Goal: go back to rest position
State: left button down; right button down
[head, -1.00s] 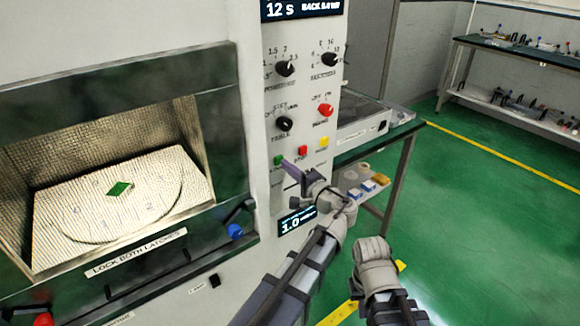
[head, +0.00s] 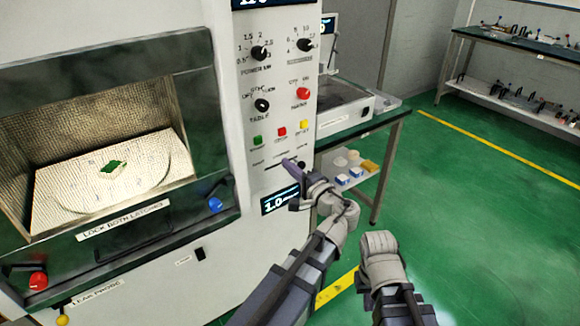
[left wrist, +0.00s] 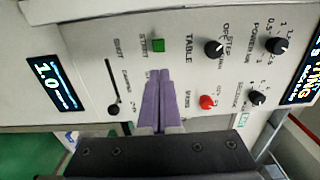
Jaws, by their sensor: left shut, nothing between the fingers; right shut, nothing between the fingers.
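My left gripper (head: 288,163) shows purple fingers, shut and empty, in front of the microwave generator's control panel (head: 262,185). It is below and right of the green START button (head: 257,140). In the left wrist view the fingers (left wrist: 157,75) are pressed together, pointing at the panel, with the green button (left wrist: 158,45) just beyond their tips. I cannot tell whether they touch the panel. My right arm shows at the lower right of the head view, but its fingers are not visible.
The chamber on the left holds a green piece (head: 113,167) on a light plate. A blue knob (head: 215,205) and a red knob (head: 38,281) stick out from its front edge. Open green floor lies further right.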

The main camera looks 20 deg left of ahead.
dwell(0.3)
pick_arm(q)
jog(key=s+d+f+n+g+h+p, duration=0.3)
jog(key=s+d+f+g+h+p, duration=0.2)
jog(key=s+f+g+h+p, duration=0.4)
jog(key=s+d+f+g+h+p, duration=0.1)
jog(key=s+d+h, duration=0.3)
jog(key=s+d, duration=0.6)
jog(key=shift+s+d+n+g+p, duration=0.35)
jog(key=shift+s+g+p, duration=0.25)
jog(key=shift+s+p, duration=0.3)
jog(key=shift+w, duration=0.1)
dwell(4.8)
